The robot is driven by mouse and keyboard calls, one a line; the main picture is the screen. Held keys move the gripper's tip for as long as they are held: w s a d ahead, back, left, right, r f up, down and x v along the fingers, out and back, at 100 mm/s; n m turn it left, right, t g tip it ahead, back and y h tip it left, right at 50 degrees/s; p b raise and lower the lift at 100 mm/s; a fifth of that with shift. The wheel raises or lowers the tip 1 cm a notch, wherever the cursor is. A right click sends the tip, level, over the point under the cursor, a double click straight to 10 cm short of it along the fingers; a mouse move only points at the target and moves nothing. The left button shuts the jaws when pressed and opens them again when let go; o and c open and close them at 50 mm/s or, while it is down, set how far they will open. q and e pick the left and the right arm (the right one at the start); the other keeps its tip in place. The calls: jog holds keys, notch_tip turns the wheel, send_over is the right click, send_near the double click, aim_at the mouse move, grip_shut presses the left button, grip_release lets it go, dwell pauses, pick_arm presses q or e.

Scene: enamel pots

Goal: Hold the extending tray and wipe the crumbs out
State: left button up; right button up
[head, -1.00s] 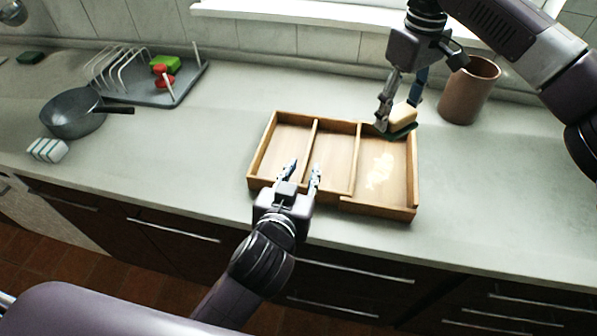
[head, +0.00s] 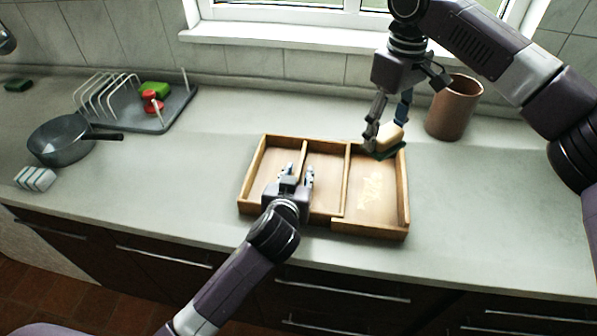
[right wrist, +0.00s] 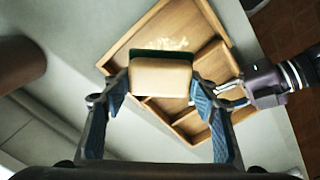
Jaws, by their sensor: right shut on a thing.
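The wooden extending tray (head: 347,192) lies on the counter, split into three compartments by two dividers. Pale crumbs (head: 371,188) lie on the floor of its right compartment; they also show in the right wrist view (right wrist: 172,44). My right gripper (head: 387,125) is shut on a cream sponge (head: 390,136) with a dark green pad underneath, at the back of the right compartment. The sponge (right wrist: 160,77) sits between both fingers in the right wrist view. My left gripper (head: 298,175) is open over the tray, fingers apart near the left divider; I cannot tell whether it touches it.
A brown pot (head: 454,107) stands close behind the right gripper. A dish rack (head: 165,115), a grey pan (head: 62,140) and a striped sponge block (head: 35,179) are at the left. The counter right of the tray is clear.

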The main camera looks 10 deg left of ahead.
pick_arm(q)
grip_shut()
dwell(0.6)
